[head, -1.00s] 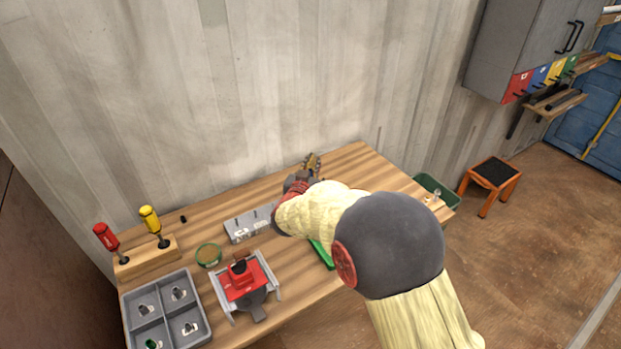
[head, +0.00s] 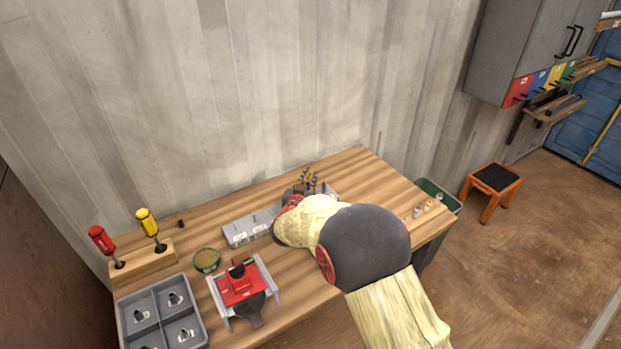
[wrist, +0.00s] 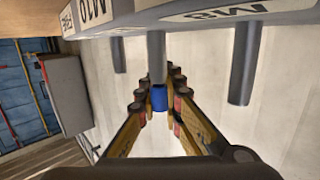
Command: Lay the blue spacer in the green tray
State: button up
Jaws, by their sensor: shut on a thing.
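My gripper (wrist: 158,100) is shut on the blue spacer (wrist: 159,97) in the wrist view. The spacer is a small blue cylinder at the end of a grey peg (wrist: 156,55); I cannot tell whether it is still around the peg. The peg stands on the labelled grey block (wrist: 200,12), which also shows in the head view (head: 250,227). In the head view my gripper (head: 308,180) is over the back of the bench, partly hidden by my arm.
Two more pegs (wrist: 245,62) (wrist: 118,55) flank the spacer's peg. On the bench (head: 350,170) are a red fixture (head: 240,285), a round green dish (head: 206,260), a grey divided tray (head: 160,318) and a screwdriver rack (head: 145,265). Several small parts (head: 428,206) lie at the right edge.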

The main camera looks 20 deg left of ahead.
jog(key=shift+f, duration=0.25)
jog(key=o, duration=0.6)
jog(key=shift+b, duration=0.3)
